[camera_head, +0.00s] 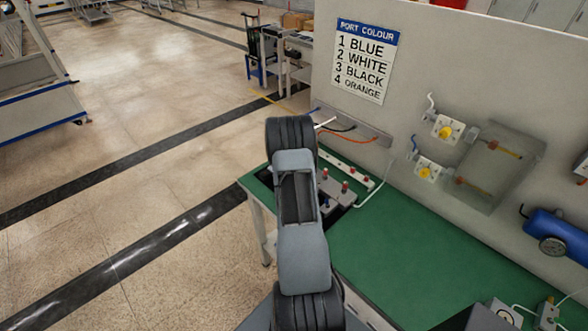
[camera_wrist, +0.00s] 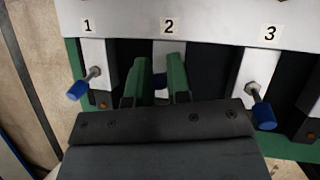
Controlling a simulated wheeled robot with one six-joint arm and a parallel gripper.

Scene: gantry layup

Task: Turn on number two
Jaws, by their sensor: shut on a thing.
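In the wrist view a light panel (camera_wrist: 215,22) carries the labels 1 (camera_wrist: 88,25), 2 (camera_wrist: 168,26) and 3 (camera_wrist: 270,33). Below labels 1 and 3, blue-capped levers stick out, the number one lever (camera_wrist: 76,89) down to the left and the number three lever (camera_wrist: 263,114) down to the right. My gripper (camera_wrist: 157,77) has its green fingers below label 2, shut on the number two lever (camera_wrist: 159,81). In the head view my arm hides the gripper.
The green bench (camera_head: 400,240) holds a grey block with red knobs (camera_head: 344,187) just right of my arm. A sign (camera_head: 364,62) on the wall lists port colours. Yellow-knobbed valves (camera_head: 445,131) and a blue cylinder (camera_head: 560,235) are further right. Open floor lies left.

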